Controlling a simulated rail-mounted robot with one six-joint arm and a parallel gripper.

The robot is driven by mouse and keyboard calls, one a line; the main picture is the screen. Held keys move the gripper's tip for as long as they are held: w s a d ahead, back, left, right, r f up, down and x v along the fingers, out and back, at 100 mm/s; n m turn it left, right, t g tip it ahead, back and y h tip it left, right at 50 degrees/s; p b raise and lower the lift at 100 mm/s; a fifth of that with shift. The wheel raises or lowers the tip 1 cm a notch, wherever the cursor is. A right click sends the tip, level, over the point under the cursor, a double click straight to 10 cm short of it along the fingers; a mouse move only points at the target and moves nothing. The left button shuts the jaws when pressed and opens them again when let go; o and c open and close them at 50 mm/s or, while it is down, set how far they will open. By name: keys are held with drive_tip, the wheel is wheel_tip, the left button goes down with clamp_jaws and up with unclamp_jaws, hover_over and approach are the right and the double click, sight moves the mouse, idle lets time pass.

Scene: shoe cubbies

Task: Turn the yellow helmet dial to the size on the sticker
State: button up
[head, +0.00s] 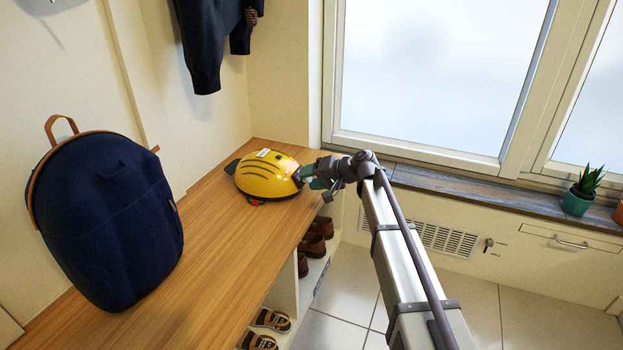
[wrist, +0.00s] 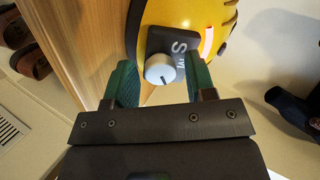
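The yellow helmet (head: 267,178) with dark stripes sits on the wooden bench top; its shell also shows at the top of the wrist view (wrist: 172,16). A small white sticker (head: 263,152) is on its top, too small to read. The pale round dial (wrist: 160,70) has a short dark mark and sits by a dark plate (wrist: 183,46) with a white S and another letter, partly covered. My gripper (wrist: 159,62) has its green fingers apart, one on each side of the dial. The left finger stands clear of the dial; the right is close, contact unclear. In the head view my gripper (head: 304,174) is at the helmet's right end.
A navy backpack (head: 110,215) stands on the bench (head: 205,265) at left. A dark jacket (head: 207,40) hangs above. Shoes (head: 314,240) stand in cubbies under the bench. A windowsill (head: 450,190) with potted plants (head: 582,192) is at right. The bench between backpack and helmet is clear.

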drive_tip(key=shift+o, duration=0.5)
drive_tip(key=shift+d+r, duration=0.15)
drive_tip(key=p+v, duration=0.4)
drive_tip(key=v, duration=0.6)
drive_tip(key=shift+d+p, duration=0.2)
drive_tip(key=shift+p, duration=0.2)
